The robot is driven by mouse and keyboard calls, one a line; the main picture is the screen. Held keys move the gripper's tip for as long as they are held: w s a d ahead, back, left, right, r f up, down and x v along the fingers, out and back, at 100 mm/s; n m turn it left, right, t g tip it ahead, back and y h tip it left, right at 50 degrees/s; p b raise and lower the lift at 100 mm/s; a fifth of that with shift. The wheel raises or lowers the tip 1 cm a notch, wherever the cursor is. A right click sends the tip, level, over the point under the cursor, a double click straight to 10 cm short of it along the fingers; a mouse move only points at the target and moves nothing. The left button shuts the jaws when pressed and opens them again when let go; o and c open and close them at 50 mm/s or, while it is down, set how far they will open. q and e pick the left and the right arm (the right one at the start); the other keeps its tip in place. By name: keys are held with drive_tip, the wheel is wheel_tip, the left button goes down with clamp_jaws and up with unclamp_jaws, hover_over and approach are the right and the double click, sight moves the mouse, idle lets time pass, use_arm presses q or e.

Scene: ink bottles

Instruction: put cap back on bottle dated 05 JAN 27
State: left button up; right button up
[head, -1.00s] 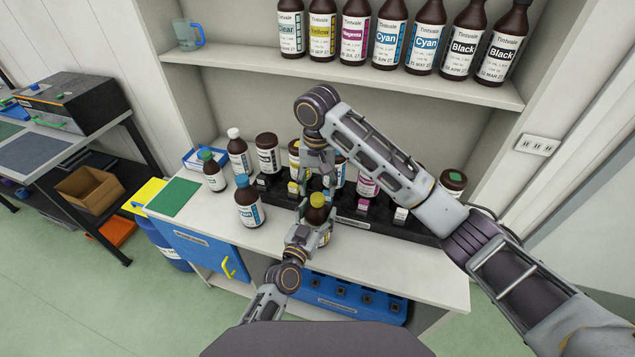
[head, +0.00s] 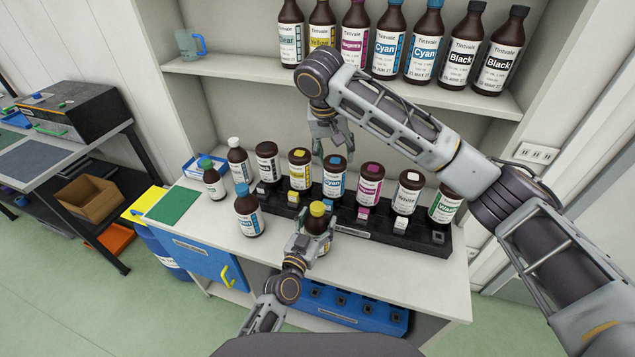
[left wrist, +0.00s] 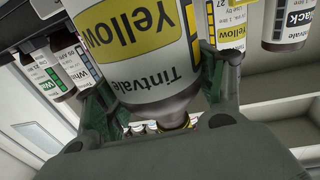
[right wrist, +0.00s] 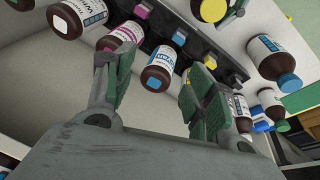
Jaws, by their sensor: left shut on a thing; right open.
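The Yellow bottle (head: 318,223) is brown with a yellow cap (head: 317,208) on its top. It stands about upright in my left gripper (head: 314,238), which is shut on its body at the front of the counter. In the left wrist view its Tintvale Yellow label (left wrist: 135,35) fills the upper middle, upside down, between the fingers. A date on this bottle cannot be read. How firmly the cap sits cannot be told. My right gripper (head: 333,143) is open and empty, behind and above the Yellow bottle, over the black rack's back row; its fingers (right wrist: 155,85) also show in the right wrist view.
The black rack (head: 345,228) holds several brown bottles with coloured squares on top. A blue-capped bottle (head: 249,212), a green-capped bottle (head: 213,182) and a white-capped bottle (head: 238,160) stand left of it. More bottles line the upper shelf (head: 230,70). The counter's front right is clear.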

drive_tip(key=s+a+f+n+g, duration=0.1)
drive_tip(key=f+n, duration=0.1)
drive_tip(key=n, duration=0.2)
drive_tip(key=s+a+f+n+y, duration=0.1)
drive_tip(key=s+f+n, duration=0.1)
drive_tip(key=n, duration=0.3)
drive_tip(key=s+a+f+n+g, duration=0.1)
drive_tip(key=s+f+n, duration=0.1)
drive_tip(key=n, duration=0.3)
drive_tip(key=shift+a+f+g+y, duration=0.1)
drive_tip(key=shift+a+g+y, duration=0.05)
drive_tip(key=shift+g+y, duration=0.15)
drive_tip(key=n, duration=0.2)
drive_tip(key=shift+s+a+n, duration=0.1)
drive_tip(key=shift+a+n, duration=0.2)
drive_tip(key=shift+a, duration=0.05)
drive_tip(key=shift+a+n, duration=0.1)
drive_tip(key=shift+n, duration=1.2)
drive_tip(key=shift+f, duration=0.2)
